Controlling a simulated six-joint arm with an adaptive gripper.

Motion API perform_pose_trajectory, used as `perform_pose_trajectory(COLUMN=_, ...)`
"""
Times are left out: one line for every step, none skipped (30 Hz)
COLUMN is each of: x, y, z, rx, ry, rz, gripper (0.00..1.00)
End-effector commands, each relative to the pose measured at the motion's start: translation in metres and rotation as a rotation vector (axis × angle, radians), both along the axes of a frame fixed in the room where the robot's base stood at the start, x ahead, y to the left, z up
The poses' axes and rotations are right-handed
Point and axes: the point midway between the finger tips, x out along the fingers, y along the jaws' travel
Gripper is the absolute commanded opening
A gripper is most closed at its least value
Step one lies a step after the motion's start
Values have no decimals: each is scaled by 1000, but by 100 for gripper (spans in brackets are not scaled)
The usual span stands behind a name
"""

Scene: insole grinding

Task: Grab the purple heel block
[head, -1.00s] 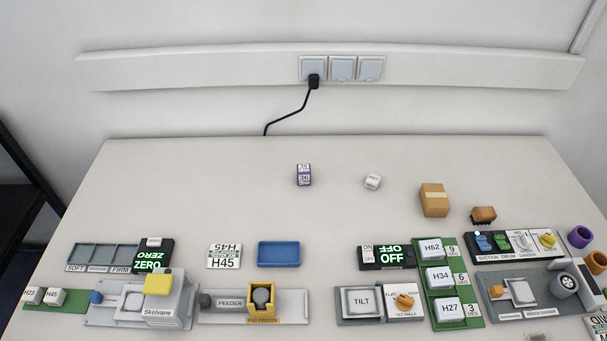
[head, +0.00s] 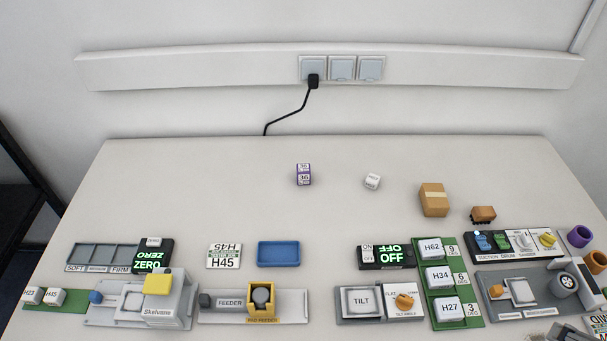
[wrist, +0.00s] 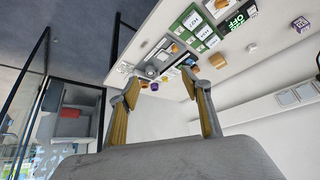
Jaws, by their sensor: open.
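The purple heel block (head: 304,175) is a small purple cube with white labelled faces. It stands alone on the back middle of the table in the head view. It also shows in the wrist view (wrist: 250,19), near the top edge. My gripper (wrist: 160,88) is open in the wrist view, with two yellow-padded fingers spread and nothing between them. It is well away from the block. In the head view only a grey piece that looks like part of my arm shows at the bottom right edge; the fingers cannot be made out there.
A white block (head: 372,181) stands right of the purple one, then a cardboard box (head: 433,200) and a small brown block (head: 483,214). A blue tray (head: 279,254) and a row of stations line the front. The table around the purple block is clear.

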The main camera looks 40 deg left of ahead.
Motion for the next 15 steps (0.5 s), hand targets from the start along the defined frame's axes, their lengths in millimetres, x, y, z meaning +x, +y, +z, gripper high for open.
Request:
perform_pose_trajectory(x=12, y=9, z=2, rx=6, ry=-9, rz=22, gripper=48)
perform_pose_trajectory(x=18, y=13, z=3, rx=10, ry=-16, rz=33, gripper=48)
perform_pose_trajectory(x=27, y=19, z=6, rx=14, ry=-27, rz=47, gripper=48)
perform_pose_trajectory(x=33, y=24, z=7, rx=17, ry=-34, rz=58, gripper=48)
perform_pose_trajectory(x=40, y=29, z=8, rx=20, ry=-42, rz=69, gripper=48)
perform_pose_trajectory(x=48, y=36, z=10, rx=25, ry=-52, rz=83, gripper=48)
perform_pose_trajectory(x=55, y=42, z=11, rx=30, ry=-61, rz=94, gripper=48)
perform_pose_trajectory(x=61, y=47, z=12, rx=34, ry=-67, rz=104, gripper=48)
perform_pose_trajectory(x=69, y=54, z=13, rx=39, ry=-76, rz=117, gripper=48)
perform_pose_trajectory(x=75, y=60, z=14, rx=43, ry=-85, rz=126, gripper=48)
perform_pose_trajectory(x=81, y=65, z=15, rx=46, ry=-92, rz=136, gripper=48)
perform_pose_trajectory(x=89, y=73, z=16, rx=51, ry=-102, rz=149, gripper=48)
perform_pose_trajectory(x=95, y=79, z=16, rx=55, ry=-109, rz=158, gripper=48)
perform_pose_trajectory(x=101, y=85, z=17, rx=59, ry=-118, rz=168, gripper=48)
perform_pose_trajectory(x=108, y=94, z=17, rx=65, ry=-126, rz=182, gripper=48)
